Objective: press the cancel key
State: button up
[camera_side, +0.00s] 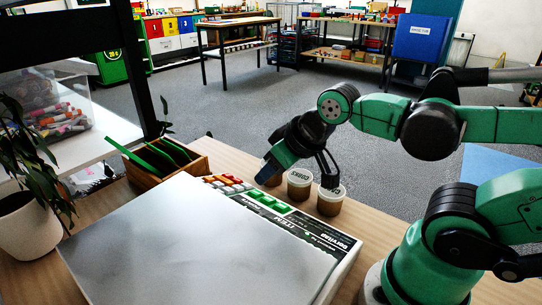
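A flat device with a large silver top (195,245) lies on the wooden table. A key strip runs along its far right edge, with small red, orange and white keys (227,184) at its left end and larger green keys (268,201) beside them. The labels on the keys are too small to read, so I cannot tell which one is cancel. My gripper (266,172) hangs tilted down and left, just beyond the strip near the coloured keys. Its tip appears to be above the keys' level, but contact is unclear. I cannot see a gap between the fingers.
A potted plant (27,225) is at the far left. Bare table shows at the front left.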

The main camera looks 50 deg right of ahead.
grip_shut()
dwell(1.3)
